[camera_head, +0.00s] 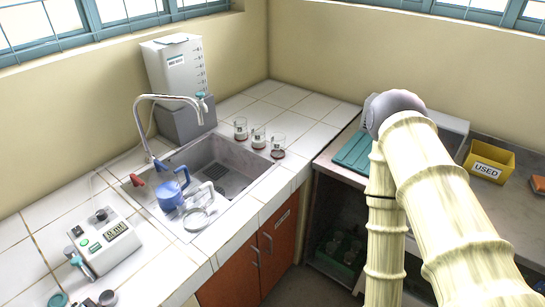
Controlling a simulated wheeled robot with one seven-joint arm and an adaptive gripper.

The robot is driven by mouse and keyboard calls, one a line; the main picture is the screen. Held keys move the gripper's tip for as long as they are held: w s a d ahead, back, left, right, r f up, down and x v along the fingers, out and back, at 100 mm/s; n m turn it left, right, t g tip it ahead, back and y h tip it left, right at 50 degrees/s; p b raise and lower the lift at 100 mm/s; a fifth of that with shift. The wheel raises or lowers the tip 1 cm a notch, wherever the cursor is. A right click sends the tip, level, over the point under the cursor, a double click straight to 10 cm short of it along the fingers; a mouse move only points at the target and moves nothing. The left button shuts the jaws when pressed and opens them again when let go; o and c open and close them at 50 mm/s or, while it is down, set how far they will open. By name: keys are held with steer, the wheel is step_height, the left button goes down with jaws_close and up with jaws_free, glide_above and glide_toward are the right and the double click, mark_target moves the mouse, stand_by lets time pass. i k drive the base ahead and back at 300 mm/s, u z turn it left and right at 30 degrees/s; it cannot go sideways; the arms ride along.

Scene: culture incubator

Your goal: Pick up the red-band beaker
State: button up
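Three small clear glass beakers stand in a slanting row on the white tiled counter (282,97), behind and to the right of the sink. They are the left beaker (240,128), the middle beaker (258,138) and the right beaker (278,146). The right one shows a dark reddish tone near its base. The bands are too small to tell for sure which beaker is the red-band one. My arm rises at the right of the view, well apart from the beakers. My gripper does not show.
The sink (225,180) has a tall chrome tap (165,97). A white water tank (181,65) stands behind. A green tray (353,153) and a yellow USED bin (489,161) are on the right bench.

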mark_target(278, 139)
steer(key=u, duration=0.05)
steer(key=k, duration=0.25)
steer(key=z, duration=0.8)
steer(key=i, duration=0.65)
steer(key=u, duration=1.6)
